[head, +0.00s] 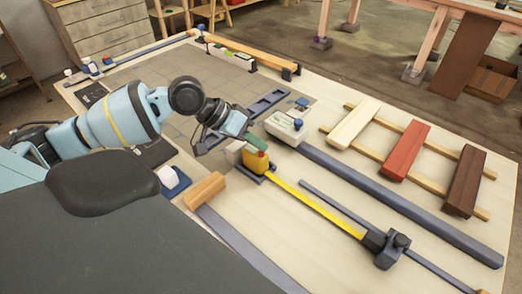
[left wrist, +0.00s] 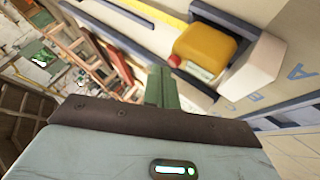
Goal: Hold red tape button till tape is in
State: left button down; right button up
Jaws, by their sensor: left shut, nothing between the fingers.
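The yellow tape measure (head: 255,162) sits on the workbench, and its yellow tape (head: 318,206) runs out toward the lower right to a dark clamp-like block (head: 386,248). The case also shows in the left wrist view (left wrist: 205,46), with the red button (left wrist: 175,60) on its near left corner. My left gripper (head: 256,140) is shut and empty, just above the case. Its green fingertips (left wrist: 158,72) appear right beside the red button; I cannot tell whether they touch it. My right gripper is not in view.
White, red and brown blocks (head: 405,150) lie across wooden rails at the right. A long grey bar (head: 400,203) runs between. A wooden-handled tool (head: 205,190) lies in front.

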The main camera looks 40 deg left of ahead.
pick_arm(q)
jog(key=shift+f, duration=0.55)
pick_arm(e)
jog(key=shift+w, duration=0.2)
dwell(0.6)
pick_arm(q)
jog(key=shift+r, duration=0.1)
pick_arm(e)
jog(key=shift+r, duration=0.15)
pick_arm(q)
jog(key=shift+r+p, duration=0.45)
jog(key=shift+p, duration=0.05)
jog(key=shift+r+p, duration=0.35)
jog(key=shift+r, duration=0.05)
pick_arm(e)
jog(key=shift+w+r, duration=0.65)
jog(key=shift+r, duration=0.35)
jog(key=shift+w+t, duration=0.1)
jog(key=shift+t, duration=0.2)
pick_arm(q)
jog(key=shift+r, duration=0.2)
notch_tip(320, 180, up, 5)
jog(key=p, duration=0.3)
jog(key=shift+f, duration=0.2)
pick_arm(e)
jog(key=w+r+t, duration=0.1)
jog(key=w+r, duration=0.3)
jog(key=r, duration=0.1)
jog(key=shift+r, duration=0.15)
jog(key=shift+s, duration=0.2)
